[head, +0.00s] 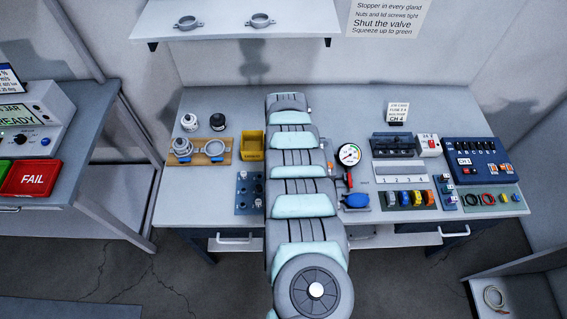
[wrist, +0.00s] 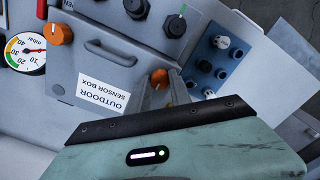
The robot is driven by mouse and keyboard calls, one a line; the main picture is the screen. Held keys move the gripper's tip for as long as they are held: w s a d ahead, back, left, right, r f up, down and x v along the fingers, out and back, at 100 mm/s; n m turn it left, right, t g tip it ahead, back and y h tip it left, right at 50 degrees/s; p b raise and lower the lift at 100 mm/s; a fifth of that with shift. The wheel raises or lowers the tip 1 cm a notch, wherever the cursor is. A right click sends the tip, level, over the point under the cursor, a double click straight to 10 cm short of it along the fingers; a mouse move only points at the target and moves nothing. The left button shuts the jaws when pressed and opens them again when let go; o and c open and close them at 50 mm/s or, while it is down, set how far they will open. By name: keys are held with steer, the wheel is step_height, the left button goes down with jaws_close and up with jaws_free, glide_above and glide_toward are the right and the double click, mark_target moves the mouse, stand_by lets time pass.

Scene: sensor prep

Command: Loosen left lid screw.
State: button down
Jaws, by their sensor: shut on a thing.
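The grey outdoor sensor box (wrist: 75,70) with its white label (wrist: 103,95) fills the middle of the wrist view. One orange lid screw (wrist: 159,77) sits near the label, between the fingertips of my gripper (wrist: 162,87). The gripper is shut on this screw, the one on the side of the blue panel. The other orange lid screw (wrist: 58,34) stands apart, near the gauge. In the head view my arm hides most of the box and my gripper.
A blue panel (wrist: 217,67) with sockets lies beside the box. Dark round glands (wrist: 136,7) stand along the box's edge. The pressure gauge (head: 348,154) is right of my arm, with a blue squeeze bulb (head: 355,201) below it. A yellow bin (head: 251,146) stands left of the arm.

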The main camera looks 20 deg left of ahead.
steer(key=c, duration=1.2)
jaws_free()
steer(key=shift+o, duration=0.2)
steer(key=shift+r, duration=0.1)
step_height(320, 180, up, 11)
steer(key=shift+f, duration=0.2)
